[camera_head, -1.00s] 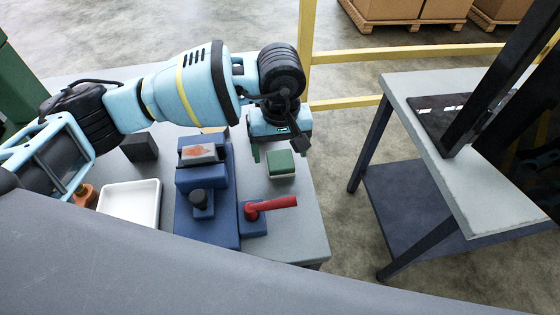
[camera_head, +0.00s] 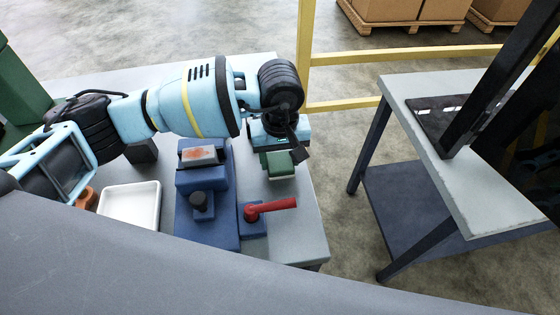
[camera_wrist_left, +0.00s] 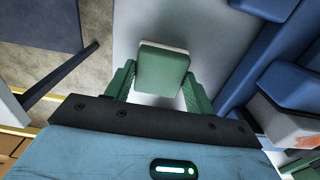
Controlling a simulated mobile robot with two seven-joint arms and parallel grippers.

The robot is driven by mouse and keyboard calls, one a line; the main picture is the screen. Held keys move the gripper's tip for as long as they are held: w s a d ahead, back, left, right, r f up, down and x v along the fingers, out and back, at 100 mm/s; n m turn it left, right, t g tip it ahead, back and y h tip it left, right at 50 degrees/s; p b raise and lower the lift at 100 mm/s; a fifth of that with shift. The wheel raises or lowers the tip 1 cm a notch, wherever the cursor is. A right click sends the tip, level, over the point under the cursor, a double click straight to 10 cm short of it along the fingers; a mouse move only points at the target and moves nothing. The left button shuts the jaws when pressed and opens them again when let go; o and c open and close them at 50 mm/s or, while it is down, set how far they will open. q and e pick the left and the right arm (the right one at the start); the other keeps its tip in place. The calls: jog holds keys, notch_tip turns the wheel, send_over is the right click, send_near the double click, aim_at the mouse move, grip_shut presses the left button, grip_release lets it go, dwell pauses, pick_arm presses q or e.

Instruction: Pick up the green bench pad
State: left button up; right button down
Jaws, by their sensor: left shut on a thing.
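The green bench pad (camera_head: 282,172) is a small green block with a pale lower layer, near the right end of the grey bench (camera_head: 297,238). My left gripper (camera_head: 279,160) comes down on it from behind, and its green fingers are shut on the pad's sides. The left wrist view shows the pad (camera_wrist_left: 162,68) between the two green fingers (camera_wrist_left: 160,80). The gripper body hides part of the pad in the head view. I cannot tell whether the pad is clear of the bench top. My right gripper is not in view.
A blue fixture (camera_head: 208,228) with a black knob stands left of the pad. A red-handled lever (camera_head: 270,208) is just in front of it. A white tray (camera_head: 130,204) and a dark block (camera_head: 142,151) are further left. A separate table (camera_head: 455,190) stands right, across a floor gap.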

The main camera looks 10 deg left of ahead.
aim_at(280, 161)
pick_arm(q)
notch_tip(280, 161, up, 10)
jog(key=shift+b, duration=0.3)
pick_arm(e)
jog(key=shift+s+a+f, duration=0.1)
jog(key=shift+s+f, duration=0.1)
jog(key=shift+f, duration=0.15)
